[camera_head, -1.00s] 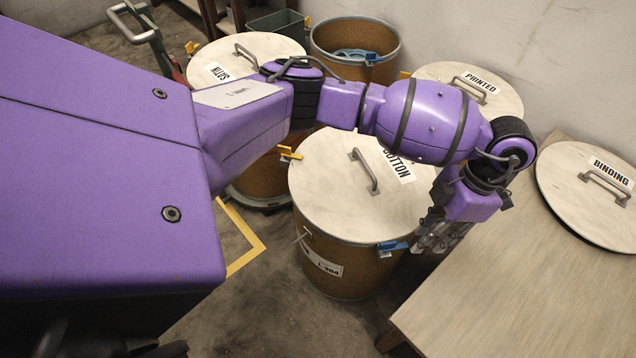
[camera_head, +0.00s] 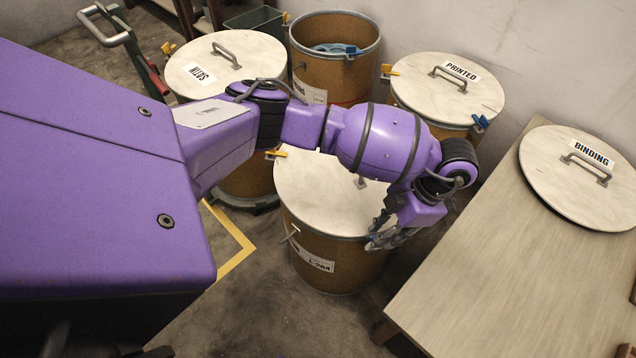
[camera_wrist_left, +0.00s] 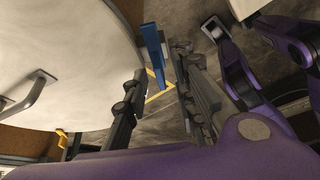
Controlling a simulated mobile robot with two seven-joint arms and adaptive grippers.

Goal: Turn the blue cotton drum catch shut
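The cotton drum (camera_head: 330,255) is brown with a pale round lid (camera_head: 315,195), lying flat on it. My left arm crosses above the lid and hides its name label. My left gripper (camera_head: 385,238) is at the drum's front right rim, pointing down. In the left wrist view its two dark fingers (camera_wrist_left: 160,95) are apart. The blue catch (camera_wrist_left: 152,52) shows between and beyond the fingertips at the lid's edge; contact cannot be told. In the head view the gripper largely hides the catch. No right gripper shows in the head view.
A wooden table (camera_head: 480,270) with the binding lid (camera_head: 560,200) stands close on the right. The satin drum (camera_head: 190,75), an open drum (camera_head: 335,85) and the printed drum (camera_head: 420,90) stand behind. Purple links (camera_wrist_left: 265,50) show at the left wrist view's upper right.

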